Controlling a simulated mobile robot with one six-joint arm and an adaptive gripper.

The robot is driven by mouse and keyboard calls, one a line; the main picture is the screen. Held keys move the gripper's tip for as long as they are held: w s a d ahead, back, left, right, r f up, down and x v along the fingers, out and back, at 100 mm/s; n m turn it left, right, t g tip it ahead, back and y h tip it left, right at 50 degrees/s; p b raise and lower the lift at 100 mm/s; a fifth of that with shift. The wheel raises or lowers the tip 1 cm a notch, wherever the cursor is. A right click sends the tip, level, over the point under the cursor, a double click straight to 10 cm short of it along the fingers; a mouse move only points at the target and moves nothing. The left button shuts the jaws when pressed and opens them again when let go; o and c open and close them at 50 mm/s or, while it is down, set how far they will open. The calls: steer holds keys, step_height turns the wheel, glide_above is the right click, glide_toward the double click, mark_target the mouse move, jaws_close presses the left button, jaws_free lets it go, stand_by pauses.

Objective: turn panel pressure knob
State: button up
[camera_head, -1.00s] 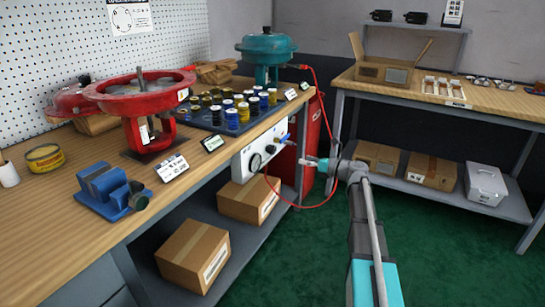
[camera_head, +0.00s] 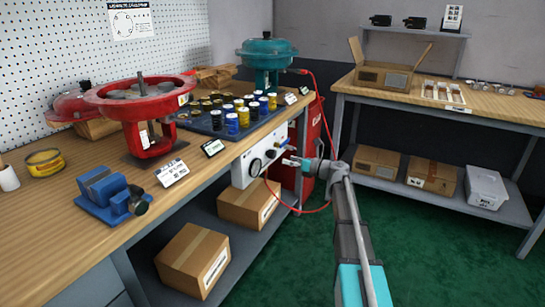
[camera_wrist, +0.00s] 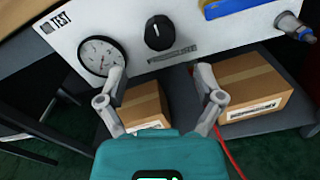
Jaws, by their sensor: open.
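The white test panel (camera_head: 246,170) hangs under the front edge of the workbench. In the wrist view its face (camera_wrist: 85,30) shows the black pressure knob (camera_wrist: 158,33) with a white mark, to the right of a round gauge (camera_wrist: 102,55). My gripper (camera_wrist: 157,80) is open and empty, its two fingers spread below the knob and apart from it. In the head view my gripper (camera_head: 287,161) is in front of the panel's right part. The knob is too small to make out clearly there.
A blue-tipped fitting (camera_wrist: 294,27) sticks out at the panel's right, and a red hose (camera_head: 300,211) loops below. Cardboard boxes (camera_head: 250,203) stand on the shelf under the bench. A red valve (camera_head: 140,100) stands on the benchtop. Green floor lies open to the right.

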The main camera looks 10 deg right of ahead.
mark_target(275, 156)
steer(key=x, duration=0.7)
steer(key=shift+w+a, duration=0.15)
steer(key=c, duration=1.2)
